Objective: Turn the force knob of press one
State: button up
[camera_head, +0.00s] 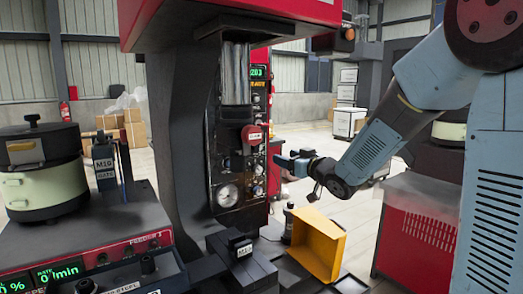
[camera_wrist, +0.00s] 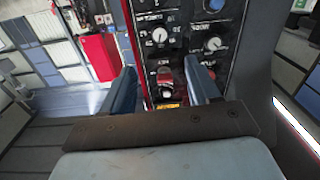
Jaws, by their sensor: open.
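Press one's control panel (camera_head: 255,150) is on the side of the dark press column, with a red labelled part (camera_head: 252,133) and small knobs below it. My gripper (camera_head: 280,161) is to the right of the panel, fingers pointing at it. In the wrist view my gripper (camera_wrist: 164,76) is open, and a red part (camera_wrist: 165,76) on the panel appears between the fingers. I cannot tell whether they touch it. Two pale knobs (camera_wrist: 159,36) (camera_wrist: 213,43) and a blue knob (camera_wrist: 215,4) are beyond the fingers. Labels are too small to tell which is the force knob.
A round pressure gauge (camera_head: 228,195) is low on the press. A yellow tray (camera_head: 318,244) stands below my gripper. A feeder with a lidded bowl (camera_head: 42,180) is at left. A red cabinet (camera_head: 418,218) stands at right. Open floor lies behind.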

jog(key=w+a+n, duration=0.1)
jog(key=w+a, duration=0.7)
jog(key=w, duration=0.3)
jog(key=shift+n, duration=0.3)
jog(key=c, duration=1)
jog(key=shift+c, duration=0.2)
